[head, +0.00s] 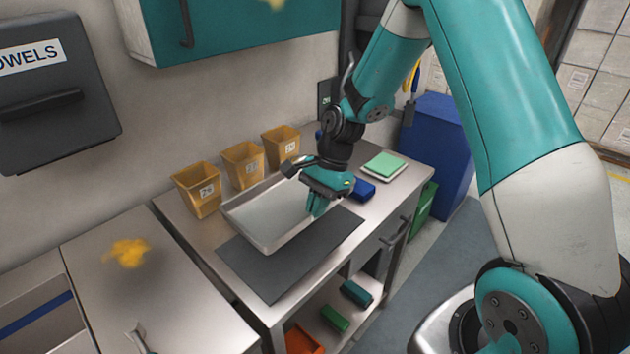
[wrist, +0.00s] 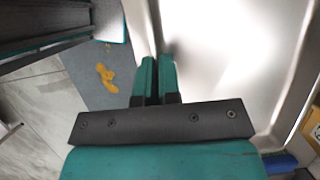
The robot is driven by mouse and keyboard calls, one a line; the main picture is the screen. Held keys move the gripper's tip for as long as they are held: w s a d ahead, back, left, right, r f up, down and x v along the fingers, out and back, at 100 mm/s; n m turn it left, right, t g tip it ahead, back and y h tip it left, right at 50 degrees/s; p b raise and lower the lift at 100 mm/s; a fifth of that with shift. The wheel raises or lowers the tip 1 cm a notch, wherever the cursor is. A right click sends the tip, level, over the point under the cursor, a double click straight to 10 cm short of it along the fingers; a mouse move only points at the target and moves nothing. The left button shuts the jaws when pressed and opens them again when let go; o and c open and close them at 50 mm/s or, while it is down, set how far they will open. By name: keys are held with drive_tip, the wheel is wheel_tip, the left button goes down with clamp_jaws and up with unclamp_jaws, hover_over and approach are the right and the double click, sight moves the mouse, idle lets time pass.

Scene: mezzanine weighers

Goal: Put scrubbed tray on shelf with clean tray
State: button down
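A shallow, empty metal tray (head: 265,252) is over the dark mat (head: 340,236) on the steel counter, its near edge seeming raised above the mat. My gripper (head: 316,206) is at the tray's right side, fingers pointing down. In the wrist view the fingers of my gripper (wrist: 159,75) are close together at the rim of the tray (wrist: 220,50), seemingly pinching its wall. The tray's inside looks bare. A lower shelf (head: 310,315) under the counter shows in part; no second tray is visible there.
Several tan bins (head: 197,190) stand along the wall behind the tray. A green sponge (head: 385,164) on a pale dish and a blue block (head: 363,190) are to the right. The shelf holds an orange item (head: 300,340) and green items (head: 335,318). A yellow smear (head: 127,253) shows left.

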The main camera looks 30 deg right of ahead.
wheel_tip(320, 180, down, 10)
drive_tip(key=shift+r+p, duration=0.1)
drive_tip(key=shift+p, duration=0.75)
drive_tip(key=shift+f, duration=0.2)
drive_tip(key=c, duration=1.3)
unclamp_jaws()
